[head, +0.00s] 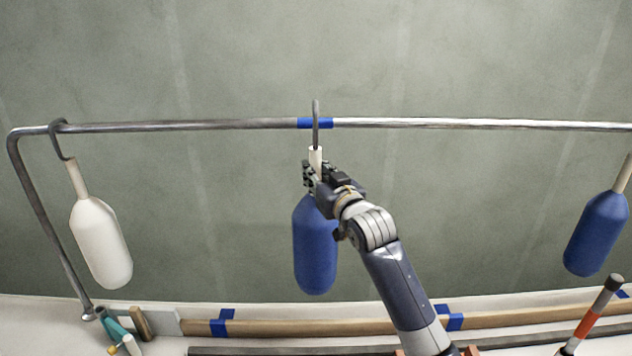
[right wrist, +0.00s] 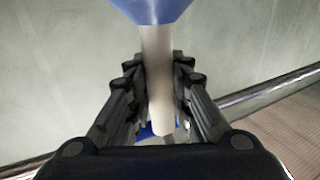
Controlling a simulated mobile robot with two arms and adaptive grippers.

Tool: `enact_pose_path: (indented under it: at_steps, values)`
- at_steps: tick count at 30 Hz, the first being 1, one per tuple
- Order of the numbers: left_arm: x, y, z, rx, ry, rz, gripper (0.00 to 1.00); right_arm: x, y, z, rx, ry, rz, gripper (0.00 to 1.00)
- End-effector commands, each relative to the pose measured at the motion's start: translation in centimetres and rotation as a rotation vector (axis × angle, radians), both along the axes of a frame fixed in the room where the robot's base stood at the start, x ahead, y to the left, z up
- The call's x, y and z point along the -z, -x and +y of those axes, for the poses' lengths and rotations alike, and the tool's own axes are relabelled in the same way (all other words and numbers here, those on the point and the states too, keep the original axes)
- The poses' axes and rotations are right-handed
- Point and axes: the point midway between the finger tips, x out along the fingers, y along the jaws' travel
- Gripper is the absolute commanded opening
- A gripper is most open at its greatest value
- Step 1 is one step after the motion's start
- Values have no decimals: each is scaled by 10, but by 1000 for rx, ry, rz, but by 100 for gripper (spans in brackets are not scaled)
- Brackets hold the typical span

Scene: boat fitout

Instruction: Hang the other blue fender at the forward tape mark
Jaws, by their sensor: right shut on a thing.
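A blue fender (head: 314,250) hangs upright below the middle of the rail. My right gripper (head: 312,174) is shut on its pale neck (right wrist: 158,85), between the blue body and the hook. The fender's grey hook (head: 316,110) crosses the blue tape mark (head: 302,123) on the rail, its curved top above the bar. I cannot tell whether the hook rests on the bar or is just held around it. Another blue fender (head: 596,235) hangs at the far right; its hook is out of view. My left gripper is not in view.
The metal rail (head: 200,125) runs across the view and bends down at the left. A white fender (head: 100,245) hangs near that bend. Below are a wooden strip with blue tape (head: 222,322), a teal tool (head: 113,328) and an orange-and-grey stick (head: 590,318). The rail between fenders is clear.

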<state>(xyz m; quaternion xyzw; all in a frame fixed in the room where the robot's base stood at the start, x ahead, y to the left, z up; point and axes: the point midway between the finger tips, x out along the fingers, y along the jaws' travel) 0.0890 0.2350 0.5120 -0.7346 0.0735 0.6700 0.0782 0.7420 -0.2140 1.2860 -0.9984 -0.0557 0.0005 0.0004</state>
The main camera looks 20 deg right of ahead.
Motion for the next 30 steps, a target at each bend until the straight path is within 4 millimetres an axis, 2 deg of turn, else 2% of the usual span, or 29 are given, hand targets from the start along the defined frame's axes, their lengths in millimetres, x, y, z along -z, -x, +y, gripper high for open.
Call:
enact_pose_path:
  at_steps: [19, 30]
  values:
    - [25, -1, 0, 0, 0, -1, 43, -3, -47, -14, 1, 0, -9, 0]
    - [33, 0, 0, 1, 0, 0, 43, 23, -45, -13, 0, -1, -7, 0]
